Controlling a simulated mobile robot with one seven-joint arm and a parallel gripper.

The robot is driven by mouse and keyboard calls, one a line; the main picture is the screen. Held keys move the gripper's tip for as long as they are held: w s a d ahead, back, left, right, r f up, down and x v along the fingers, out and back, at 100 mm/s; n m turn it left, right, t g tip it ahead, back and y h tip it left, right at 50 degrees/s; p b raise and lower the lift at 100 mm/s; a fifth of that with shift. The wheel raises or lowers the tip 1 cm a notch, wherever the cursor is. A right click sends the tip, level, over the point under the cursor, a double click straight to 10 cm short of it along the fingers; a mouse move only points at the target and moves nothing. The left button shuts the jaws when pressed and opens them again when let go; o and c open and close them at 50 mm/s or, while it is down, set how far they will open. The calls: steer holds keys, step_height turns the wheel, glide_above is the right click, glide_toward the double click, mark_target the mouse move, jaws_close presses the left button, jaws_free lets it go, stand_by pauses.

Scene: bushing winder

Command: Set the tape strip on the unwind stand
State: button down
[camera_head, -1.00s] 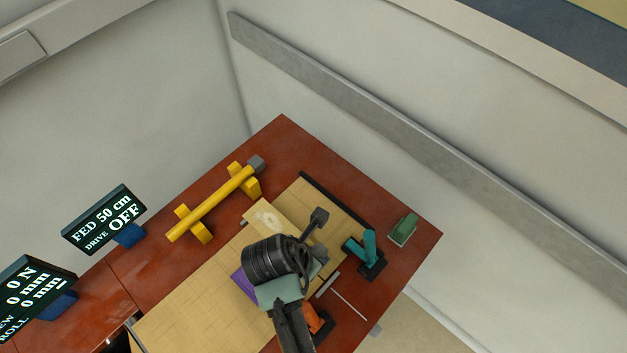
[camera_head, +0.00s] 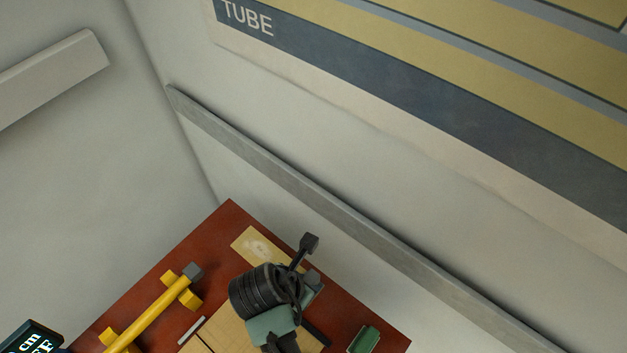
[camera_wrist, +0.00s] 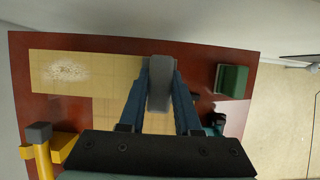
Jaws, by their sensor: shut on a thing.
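The tape strip (camera_head: 258,245), tan with a pale patch, lies beyond the tan mat (camera_head: 225,325) near the table's far edge. In the wrist view, the strip (camera_wrist: 75,72) runs left from a grey block (camera_wrist: 160,85). My gripper (camera_wrist: 160,100) has its blue fingers closed on this block at the strip's right end. How block and strip join cannot be made out. In the head view my arm hides the fingers. A yellow rod with a grey end (camera_head: 150,315) rests on yellow supports to the left. I cannot tell which thing is the unwind stand.
A green block (camera_head: 363,340) is at the table's right; it also shows in the wrist view (camera_wrist: 232,80). A teal piece (camera_wrist: 215,122) is right of my fingers. A display (camera_head: 30,340) is cut off at lower left. Red table (camera_head: 225,225) is bare behind the strip.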

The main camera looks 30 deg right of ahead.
steer(key=shift+w+d+f, duration=0.15)
steer(key=shift+w+d, duration=0.05)
steer(key=shift+d, duration=0.05)
step_height(320, 180, down, 5)
steer(key=shift+s+a+r, duration=0.1)
steer(key=shift+s+a, duration=0.05)
steer(key=shift+f+p, duration=0.3)
steer(key=shift+f, duration=2.1)
steer(key=shift+f, duration=0.2)
steer(key=c, duration=0.6)
jaws_free()
steer(key=shift+r, duration=0.1)
